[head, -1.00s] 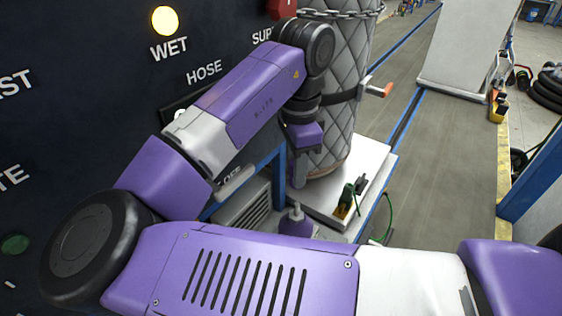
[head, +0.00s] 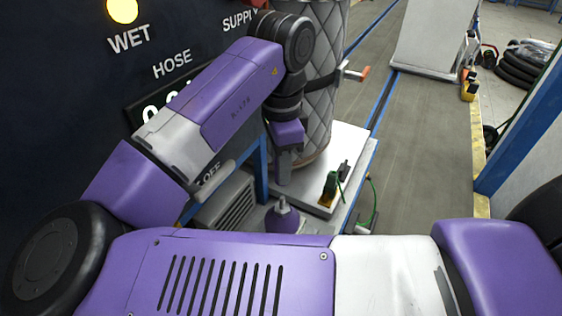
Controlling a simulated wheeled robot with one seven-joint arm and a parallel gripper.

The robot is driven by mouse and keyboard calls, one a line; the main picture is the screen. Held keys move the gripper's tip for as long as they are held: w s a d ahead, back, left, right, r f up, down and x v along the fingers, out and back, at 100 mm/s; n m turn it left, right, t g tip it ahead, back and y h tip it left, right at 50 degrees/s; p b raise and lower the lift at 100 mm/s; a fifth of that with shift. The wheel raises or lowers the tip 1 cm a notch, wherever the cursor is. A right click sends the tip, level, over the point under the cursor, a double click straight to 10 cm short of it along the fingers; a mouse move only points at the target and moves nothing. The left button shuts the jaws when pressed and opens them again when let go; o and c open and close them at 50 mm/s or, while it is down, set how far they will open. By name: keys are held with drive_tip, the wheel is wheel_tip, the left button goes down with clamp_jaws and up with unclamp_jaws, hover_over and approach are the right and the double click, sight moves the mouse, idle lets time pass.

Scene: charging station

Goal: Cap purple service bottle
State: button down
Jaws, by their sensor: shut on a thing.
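The purple service bottle (head: 284,220) stands low behind my forearm, which hides its lower part. A grey neck or tip rises from its top. My gripper (head: 283,168) hangs pointing down above the bottle, with a gap between its fingertips and the bottle's tip. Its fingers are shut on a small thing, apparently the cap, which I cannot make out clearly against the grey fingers.
A dark panel (head: 60,110) with lettering and a lit lamp fills the left. A quilted tank (head: 318,120) stands on a white platform (head: 345,150) behind my gripper. A green-and-black fitting (head: 331,186) sits at the platform's front.

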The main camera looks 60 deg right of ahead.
drive_tip(key=b, duration=0.2)
hover_over(281, 198)
drive_tip(key=shift+f, duration=2.05)
drive_tip(key=shift+f+b, duration=1.65)
drive_tip(key=shift+f, duration=0.95)
drive_tip(key=c, duration=1)
unclamp_jaws()
wheel_tip(281, 198, up, 7)
drive_tip(key=shift+d+r, duration=0.1)
drive_tip(key=shift+r, duration=0.3)
